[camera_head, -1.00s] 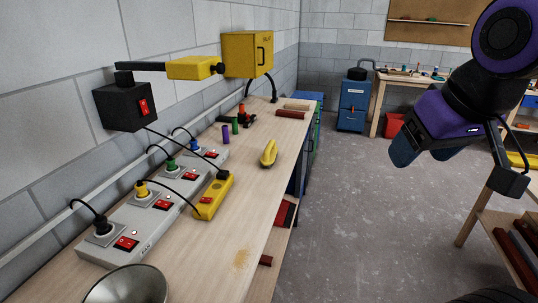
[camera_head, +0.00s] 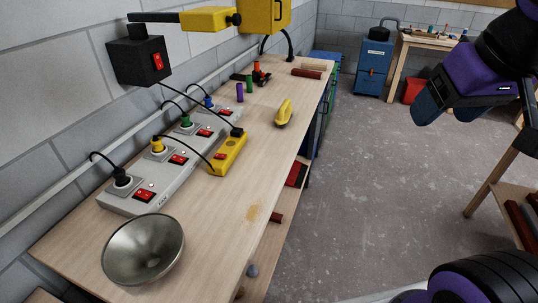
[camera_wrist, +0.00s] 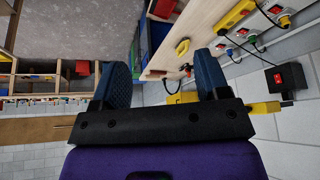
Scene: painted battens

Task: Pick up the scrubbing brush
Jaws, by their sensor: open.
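The scrubbing brush looks to be the yellow, oblong thing (camera_head: 284,112) lying on the wooden workbench (camera_head: 215,215), right of the yellow box and near the bench's right edge. It also shows small in the wrist view (camera_wrist: 183,47), between the fingers but far beyond them. My gripper (camera_head: 440,108) hangs in the air over the floor, well to the right of the bench and apart from the brush. In the wrist view its two blue fingers (camera_wrist: 162,72) stand wide apart with nothing between them.
A metal bowl (camera_head: 143,248) stands at the bench's near end. A power strip (camera_head: 160,178) with several plugs and cables, and a yellow switch box (camera_head: 228,152), lie left of the brush. Purple and green cylinders (camera_head: 240,92) stand farther back. Bare bench surrounds the brush.

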